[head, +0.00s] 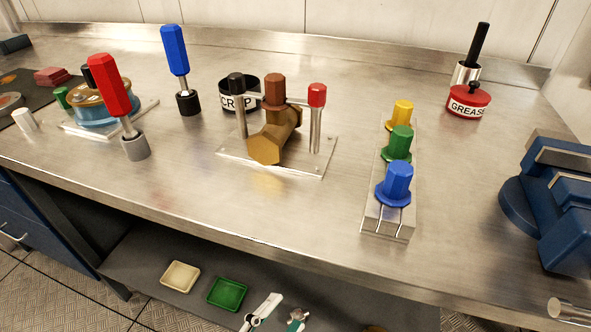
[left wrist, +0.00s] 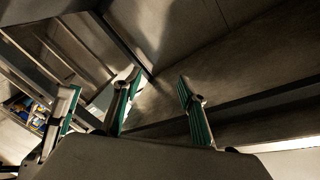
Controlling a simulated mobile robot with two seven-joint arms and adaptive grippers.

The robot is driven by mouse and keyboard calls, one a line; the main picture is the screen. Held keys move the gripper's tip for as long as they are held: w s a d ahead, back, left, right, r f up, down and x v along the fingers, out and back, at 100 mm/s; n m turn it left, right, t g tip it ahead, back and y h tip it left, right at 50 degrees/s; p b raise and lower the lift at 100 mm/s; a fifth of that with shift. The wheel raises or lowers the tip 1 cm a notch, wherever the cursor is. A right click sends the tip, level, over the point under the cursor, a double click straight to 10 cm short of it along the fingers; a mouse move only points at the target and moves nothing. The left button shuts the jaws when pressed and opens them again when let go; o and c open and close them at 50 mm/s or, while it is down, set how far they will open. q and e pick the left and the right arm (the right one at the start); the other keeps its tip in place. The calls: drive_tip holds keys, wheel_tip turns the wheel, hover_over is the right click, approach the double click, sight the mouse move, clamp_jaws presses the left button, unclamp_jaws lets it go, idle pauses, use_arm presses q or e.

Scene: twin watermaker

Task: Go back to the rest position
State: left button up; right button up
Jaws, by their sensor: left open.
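My left gripper (head: 282,308) shows at the bottom middle of the head view, below the bench's front edge and over the lower shelf. Its light fingers are spread, with a gap between them. In the left wrist view both fingers (left wrist: 157,92) with green pads stand apart, and nothing is between them. My right gripper is in neither view.
The steel bench (head: 190,190) has a clear front strip. On it stand a brown valve on a plate (head: 274,130), colored knobs on a block (head: 392,210), upright red (head: 112,85) and blue (head: 175,50) tools, a grease pot (head: 468,102) and a blue vise (head: 565,205). Trays (head: 228,293) lie below.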

use_arm(q)
drive_tip(key=s+a+f+n+g+y, duration=0.1)
drive_tip(key=s+a+f+n+y, duration=0.25)
drive_tip(key=a+n, duration=0.25)
drive_tip(key=s+a+f+n+g+y, duration=0.2)
drive_tip(key=s+a+f+n, duration=0.2)
drive_tip(key=a+f+n, duration=0.15)
wheel_tip(320, 180, up, 6)
drive_tip(key=a+p, duration=0.3)
drive_tip(key=p, duration=0.7)
drive_tip(key=shift+n+g+y, duration=0.45)
drive_tip(key=shift+g+y, duration=0.05)
drive_tip(key=shift+y, duration=0.45)
drive_tip(key=shift+s+a+f+p, duration=0.6)
drive_tip(key=shift+s+p, duration=0.25)
drive_tip(key=shift+p, duration=1.05)
drive_tip(key=shift+s+a+f+p, duration=0.5)
drive_tip(key=shift+s+a+p, duration=0.25)
drive_tip(key=shift+p, duration=1.15)
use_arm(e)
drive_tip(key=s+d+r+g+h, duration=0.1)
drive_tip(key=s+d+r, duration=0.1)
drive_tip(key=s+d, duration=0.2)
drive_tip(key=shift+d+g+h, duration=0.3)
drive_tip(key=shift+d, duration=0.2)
